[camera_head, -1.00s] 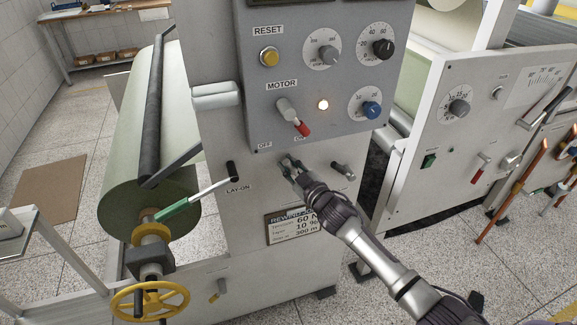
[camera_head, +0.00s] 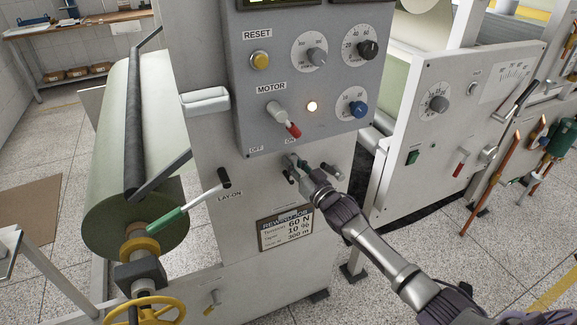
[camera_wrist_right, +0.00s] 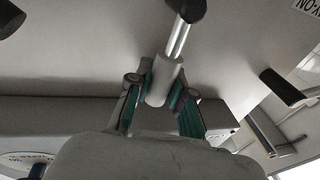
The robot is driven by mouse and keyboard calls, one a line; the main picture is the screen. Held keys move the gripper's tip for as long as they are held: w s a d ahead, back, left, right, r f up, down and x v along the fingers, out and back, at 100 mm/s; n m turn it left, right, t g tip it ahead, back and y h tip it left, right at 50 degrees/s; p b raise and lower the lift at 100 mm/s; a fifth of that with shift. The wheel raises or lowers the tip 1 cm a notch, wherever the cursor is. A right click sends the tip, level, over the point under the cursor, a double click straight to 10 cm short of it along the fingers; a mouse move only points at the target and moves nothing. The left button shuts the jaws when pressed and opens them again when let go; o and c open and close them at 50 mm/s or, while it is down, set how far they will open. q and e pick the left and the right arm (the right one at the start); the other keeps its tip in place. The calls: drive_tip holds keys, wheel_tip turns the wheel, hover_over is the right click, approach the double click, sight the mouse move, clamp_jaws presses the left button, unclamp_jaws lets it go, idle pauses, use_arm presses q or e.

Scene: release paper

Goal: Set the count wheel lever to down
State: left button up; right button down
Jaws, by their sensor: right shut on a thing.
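The count wheel lever shows in the right wrist view as a grey cylindrical grip (camera_wrist_right: 160,85) on a short chrome rod, which runs to a black hub (camera_wrist_right: 187,8) at the top edge. My right gripper (camera_head: 297,161) is at the white cabinet front, just below the grey control panel. In the right wrist view its green-padded fingers (camera_wrist_right: 162,90) are shut on the grey grip from both sides. In the head view the gripper hides most of this lever, and the grip seems to lie above its hub. My left gripper is not in view.
A small dark lever (camera_head: 331,172) sticks out just right of my gripper. The lay-on lever (camera_head: 190,202), with a green sleeve, is to the left. The red-tipped motor switch (camera_head: 286,122) is close above.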

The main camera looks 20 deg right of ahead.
drive_tip(key=shift+d+f+m, duration=0.2)
drive_tip(key=shift+d+m, duration=0.05)
drive_tip(key=shift+m, duration=0.25)
drive_tip(key=c, duration=1)
unclamp_jaws()
drive_tip(key=shift+d+r, duration=0.1)
drive_tip(key=v, duration=1.2)
